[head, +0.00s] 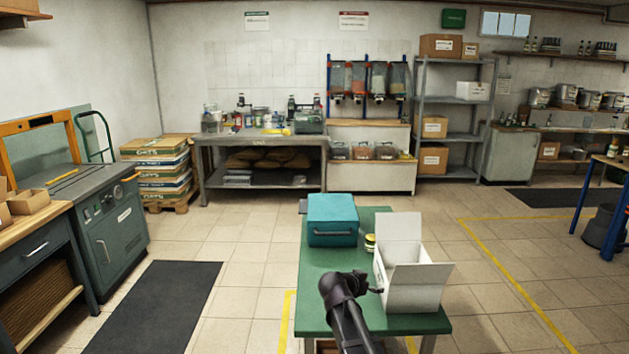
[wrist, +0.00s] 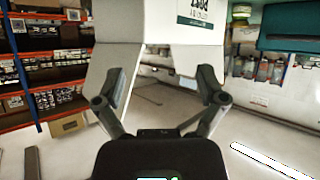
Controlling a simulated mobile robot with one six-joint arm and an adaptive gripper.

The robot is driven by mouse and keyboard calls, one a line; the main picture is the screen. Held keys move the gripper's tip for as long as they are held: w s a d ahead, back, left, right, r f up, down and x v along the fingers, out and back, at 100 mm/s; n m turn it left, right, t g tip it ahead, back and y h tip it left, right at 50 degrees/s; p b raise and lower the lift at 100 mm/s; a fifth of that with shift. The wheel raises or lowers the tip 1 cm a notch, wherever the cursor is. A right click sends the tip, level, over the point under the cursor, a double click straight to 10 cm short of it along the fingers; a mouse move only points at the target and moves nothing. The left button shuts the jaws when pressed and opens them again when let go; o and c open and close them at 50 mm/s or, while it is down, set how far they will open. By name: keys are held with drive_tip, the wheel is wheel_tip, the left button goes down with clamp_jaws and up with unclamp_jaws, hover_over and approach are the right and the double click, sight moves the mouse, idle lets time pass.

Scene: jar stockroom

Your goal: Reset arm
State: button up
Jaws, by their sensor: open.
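My arm reaches in over the front of the green table (head: 345,255) in the head view. My gripper (head: 374,290) is small and dark there, just left of the white open box (head: 415,285). In the wrist view my gripper (wrist: 165,88) has its two fingers spread apart, with nothing between them. A white surface with an upside-down green label (wrist: 150,28), apparently the white box, fills the upper middle beyond the fingers. Whether the gripper touches the box cannot be told.
A teal case (head: 333,228) stands at the table's back left. A small jar with yellow and green (head: 370,243) sits between it and the white box. A dark mat (head: 155,300) lies on the left floor. Shelving (head: 455,135) and benches line the back wall.

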drive_tip(key=s+f+n+g+y+b, duration=0.45)
drive_tip(key=s+f, duration=0.45)
drive_tip(key=s, duration=0.3)
drive_tip(key=s+f+n+g+y+b, duration=0.45)
drive_tip(key=s+f, duration=0.55)
drive_tip(key=s, duration=0.3)
wheel_tip(320, 180, up, 24)
drive_tip(key=p, duration=2.3)
drive_tip(key=shift+d+f+t+p, duration=0.25)
drive_tip(key=shift+t+p, duration=0.05)
drive_tip(key=shift+w, duration=0.1)
